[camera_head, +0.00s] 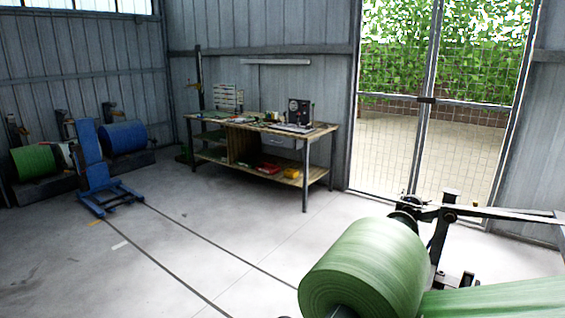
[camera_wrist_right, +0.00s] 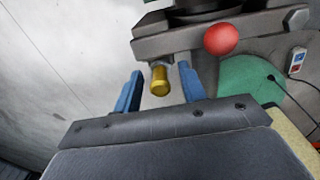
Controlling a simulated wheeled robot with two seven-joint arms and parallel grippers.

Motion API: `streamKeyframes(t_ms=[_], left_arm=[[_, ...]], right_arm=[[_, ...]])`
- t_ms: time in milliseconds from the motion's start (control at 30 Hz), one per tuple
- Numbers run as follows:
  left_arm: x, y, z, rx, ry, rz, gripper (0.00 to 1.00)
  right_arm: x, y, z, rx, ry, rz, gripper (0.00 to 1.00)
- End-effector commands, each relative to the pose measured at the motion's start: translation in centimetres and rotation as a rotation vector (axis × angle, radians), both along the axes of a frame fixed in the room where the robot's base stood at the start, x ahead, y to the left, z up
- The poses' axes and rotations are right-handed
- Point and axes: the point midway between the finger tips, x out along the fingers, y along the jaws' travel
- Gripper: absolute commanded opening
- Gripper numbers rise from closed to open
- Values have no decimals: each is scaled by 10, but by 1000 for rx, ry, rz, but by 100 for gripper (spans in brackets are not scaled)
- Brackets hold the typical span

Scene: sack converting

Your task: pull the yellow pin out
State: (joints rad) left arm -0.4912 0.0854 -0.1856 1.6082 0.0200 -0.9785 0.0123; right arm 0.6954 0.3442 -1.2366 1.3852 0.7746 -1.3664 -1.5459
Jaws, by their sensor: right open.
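The yellow pin (camera_wrist_right: 160,80) shows in the right wrist view, sticking out from under a grey metal bar (camera_wrist_right: 215,32). My right gripper (camera_wrist_right: 159,88) is open, with one blue finger on each side of the pin. The left finger stands a little apart from the pin, and the right finger is also apart from it. Whether the pin lies fully at fingertip depth is hard to tell. In the head view neither gripper shows, and I cannot make out the pin there.
A red ball knob (camera_wrist_right: 221,39) sits right beside the pin, near the right finger. A green round thing (camera_wrist_right: 250,80) and a socket box (camera_wrist_right: 296,62) are further right.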

Motion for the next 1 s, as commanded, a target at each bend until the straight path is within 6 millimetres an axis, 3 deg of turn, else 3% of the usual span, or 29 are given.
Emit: streamKeyframes(t_ms=[1000], left_arm=[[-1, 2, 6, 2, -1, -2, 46]], right_arm=[[0, 0, 0, 0, 0, 0, 41]])
